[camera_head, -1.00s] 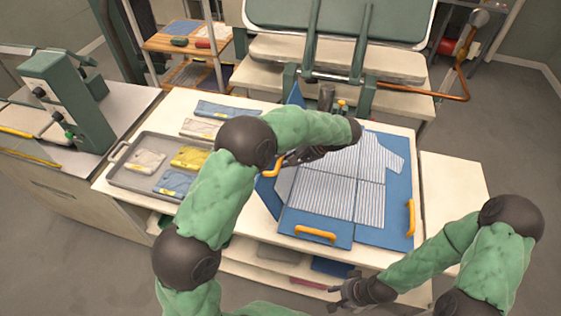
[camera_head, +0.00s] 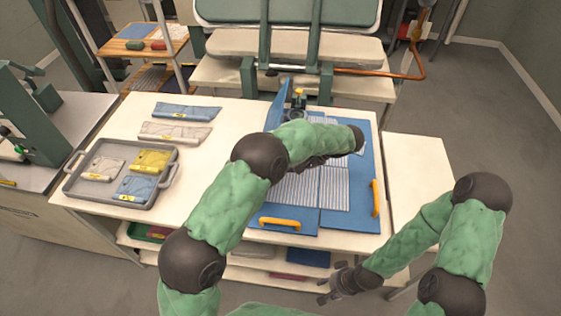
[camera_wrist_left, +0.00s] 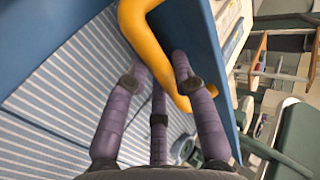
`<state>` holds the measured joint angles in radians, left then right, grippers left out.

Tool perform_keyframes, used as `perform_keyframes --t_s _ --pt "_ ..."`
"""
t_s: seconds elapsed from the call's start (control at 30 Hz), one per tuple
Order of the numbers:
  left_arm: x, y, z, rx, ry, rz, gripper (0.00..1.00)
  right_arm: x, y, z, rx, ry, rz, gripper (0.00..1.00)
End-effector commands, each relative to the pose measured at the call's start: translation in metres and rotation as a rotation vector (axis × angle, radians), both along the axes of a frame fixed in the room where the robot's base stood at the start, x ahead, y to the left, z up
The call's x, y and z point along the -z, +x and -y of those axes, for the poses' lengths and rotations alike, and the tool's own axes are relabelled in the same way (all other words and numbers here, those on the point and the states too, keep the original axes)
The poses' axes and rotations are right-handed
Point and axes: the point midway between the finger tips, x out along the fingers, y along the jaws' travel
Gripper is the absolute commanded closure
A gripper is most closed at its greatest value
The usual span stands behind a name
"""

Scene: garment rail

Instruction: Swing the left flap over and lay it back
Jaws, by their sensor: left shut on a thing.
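The blue folding board (camera_head: 365,200) lies on the table with a grey-and-white striped shirt (camera_head: 298,190) on it. The left flap (camera_head: 276,104) stands raised at the board's left side; my left arm hides most of it. My left gripper (camera_head: 312,163) is partly hidden behind that arm. In the left wrist view, its fingers (camera_wrist_left: 160,75) are closed around the flap's orange handle (camera_wrist_left: 143,25), with the blue flap (camera_wrist_left: 200,40) just beyond and the striped shirt to the left. My right gripper (camera_head: 330,284) hangs empty before the table's front edge, fingers apart.
A grey tray (camera_head: 70,188) with folded garments stands on the left of the table, two folded garments (camera_head: 187,112) behind it. Orange handles sit on the front flap (camera_head: 280,223) and right flap (camera_head: 375,198). A press (camera_head: 300,50) stands behind. The table's right part (camera_head: 420,165) is bare.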

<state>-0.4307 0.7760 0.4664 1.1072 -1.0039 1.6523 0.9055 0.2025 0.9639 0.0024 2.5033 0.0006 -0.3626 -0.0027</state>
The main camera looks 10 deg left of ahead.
Motion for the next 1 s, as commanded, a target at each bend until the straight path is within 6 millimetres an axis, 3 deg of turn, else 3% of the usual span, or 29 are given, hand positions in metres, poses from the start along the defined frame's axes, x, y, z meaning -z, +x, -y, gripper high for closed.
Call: perform_keyframes --t_s 0.03,0.57,0.6,0.67,1.0 --pt "0.0082 -0.0026 -0.0002 -0.002 0.012 -0.015 1.0 0.0013 0.0 0.0 0.0 0.0 0.0 0.6" --pt "0.0088 -0.0025 0.002 -0.004 0.033 -0.015 1.0 0.0016 0.0 0.0001 0.0 0.0 0.0 0.6" --pt "0.0087 -0.0025 0.0019 -0.004 0.033 -0.015 0.65 0.0015 0.0 0.0001 0.0 0.0 0.0 0.6" --pt "0.0083 -0.0022 0.0021 -0.003 0.032 -0.014 0.49 0.0015 0.0 0.0001 0.0 0.0 0.0 0.6" --pt "0.0036 -0.0002 0.0041 -0.002 0.031 -0.004 0.49 0.0013 0.0001 0.0001 0.0 0.0 0.0 0.6"
